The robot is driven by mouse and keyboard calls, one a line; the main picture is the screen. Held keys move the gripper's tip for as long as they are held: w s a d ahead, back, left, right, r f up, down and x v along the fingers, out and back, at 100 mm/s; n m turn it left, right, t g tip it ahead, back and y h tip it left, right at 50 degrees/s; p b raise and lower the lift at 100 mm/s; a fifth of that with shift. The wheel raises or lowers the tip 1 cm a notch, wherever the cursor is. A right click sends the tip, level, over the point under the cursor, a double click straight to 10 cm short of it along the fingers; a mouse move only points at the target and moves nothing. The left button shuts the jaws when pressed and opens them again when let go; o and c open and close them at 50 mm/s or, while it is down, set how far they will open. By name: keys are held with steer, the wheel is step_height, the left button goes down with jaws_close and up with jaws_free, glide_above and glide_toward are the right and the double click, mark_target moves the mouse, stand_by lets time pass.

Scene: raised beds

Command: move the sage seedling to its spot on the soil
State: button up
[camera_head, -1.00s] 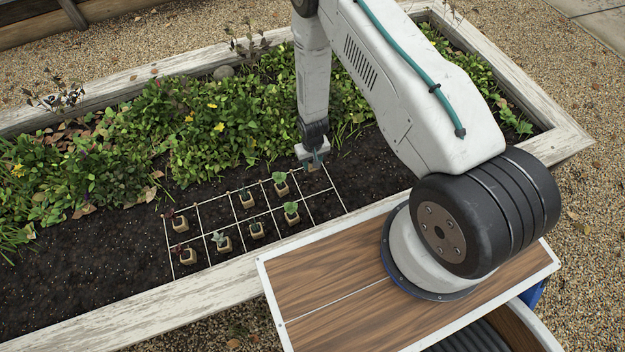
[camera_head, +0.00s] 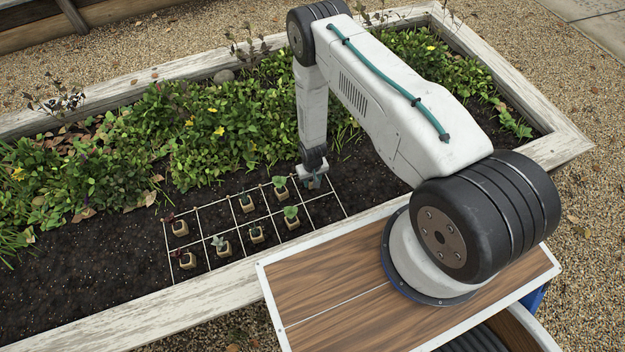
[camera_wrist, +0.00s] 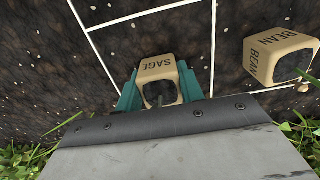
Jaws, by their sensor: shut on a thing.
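The sage seedling's tan pot, marked SAGE (camera_wrist: 158,68), is held between the teal fingers of my gripper (camera_wrist: 158,88) in the wrist view. A stem rises from the dark soil in its top. In the head view my gripper (camera_head: 314,178) is low over the far right cell of the white string grid (camera_head: 338,197) on the soil. The pot is mostly hidden there by the gripper. I cannot tell whether its base touches the soil.
A pot marked BEAN (camera_wrist: 260,58) stands close beside the sage pot. Several potted seedlings, such as one with broad leaves (camera_head: 291,216), fill other grid cells. Dense green plants (camera_head: 225,130) grow behind the grid. The bed's white wooden edge (camera_head: 180,308) runs along the front.

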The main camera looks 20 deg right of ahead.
steer(key=shift+f, duration=0.15)
steer(key=o, duration=1)
